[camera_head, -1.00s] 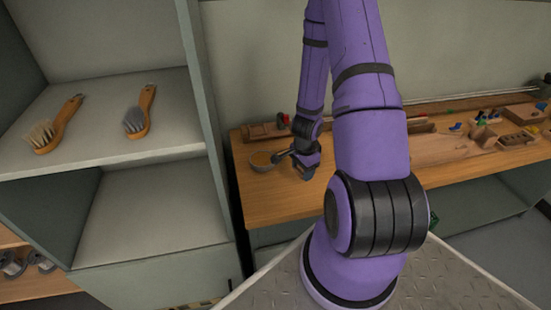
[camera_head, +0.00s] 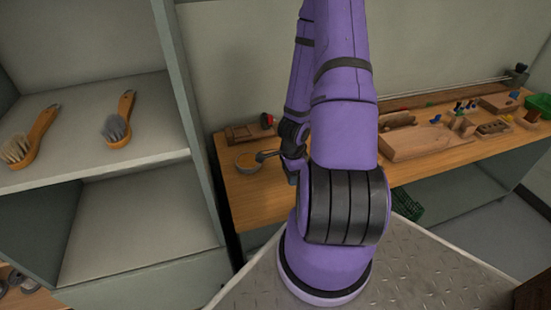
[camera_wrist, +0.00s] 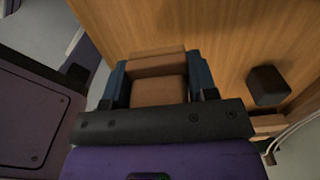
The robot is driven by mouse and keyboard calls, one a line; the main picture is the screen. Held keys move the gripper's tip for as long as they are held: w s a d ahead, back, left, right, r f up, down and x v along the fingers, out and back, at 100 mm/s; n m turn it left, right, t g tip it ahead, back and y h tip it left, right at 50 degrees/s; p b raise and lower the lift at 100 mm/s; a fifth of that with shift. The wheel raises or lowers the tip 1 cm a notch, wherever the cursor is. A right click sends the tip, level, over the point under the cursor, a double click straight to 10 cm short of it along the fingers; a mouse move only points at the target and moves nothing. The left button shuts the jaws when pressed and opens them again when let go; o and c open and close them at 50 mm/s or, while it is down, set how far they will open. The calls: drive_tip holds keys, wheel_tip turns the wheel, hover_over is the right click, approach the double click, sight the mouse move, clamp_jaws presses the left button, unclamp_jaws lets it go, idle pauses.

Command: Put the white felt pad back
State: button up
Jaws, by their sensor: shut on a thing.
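I cannot make out a white felt pad in either view. In the wrist view my gripper (camera_wrist: 158,88) is shut on a brown block-like thing (camera_wrist: 158,90), which fills the space between the two blue-grey fingers. Its underside is hidden, and I cannot tell whether it touches the wooden surface around it. In the head view my gripper is mostly hidden behind my purple arm, near the left end of the wooden bench (camera_head: 262,205).
A dark block (camera_wrist: 268,85) is right of my gripper in the wrist view. A wooden board (camera_head: 424,141) and several small items lie farther right. Two brushes (camera_head: 30,137) (camera_head: 119,122) lie on the left shelf.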

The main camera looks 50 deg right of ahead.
hover_over(276, 159)
drive_tip(key=shift+s+a+f, duration=0.25)
drive_tip(key=shift+s+f, duration=0.2)
drive_tip(key=shift+f, duration=0.25)
drive_tip(key=shift+w+d+f, duration=0.15)
drive_tip(key=shift+w+f, duration=0.1)
drive_tip(key=shift+f, duration=0.55)
drive_tip(key=shift+w+d+f, duration=0.15)
drive_tip(key=shift+w+f, duration=0.05)
drive_tip(key=shift+f, duration=0.6)
drive_tip(key=shift+s+a+f, duration=0.1)
drive_tip(key=shift+f, duration=0.45)
